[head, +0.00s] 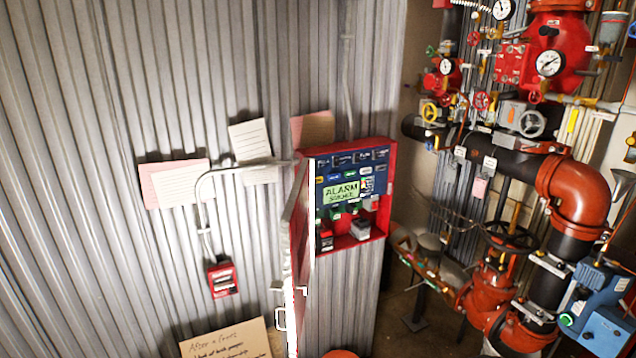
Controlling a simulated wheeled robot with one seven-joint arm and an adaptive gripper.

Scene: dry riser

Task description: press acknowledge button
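A red alarm cabinet (392,170) is fixed to the corrugated wall, right of the picture's middle. Its red door (299,250) stands open, swung out towards me on the left side and seen nearly edge-on. Inside is a blue panel (376,186) with rows of small labels and coloured buttons. A green sign on it (341,191) appears to read "ALARM SILENCE". The small labels are too small to read, so I cannot tell which button is acknowledge. The door edge hides part of the panel's left side. My gripper is not in view.
A red pull station (222,279) hangs on the wall left of the door, below a grey conduit (199,200). Red and black pipes (578,195) with valves and gauges crowd the right side. A cardboard sign (228,342) is at the bottom.

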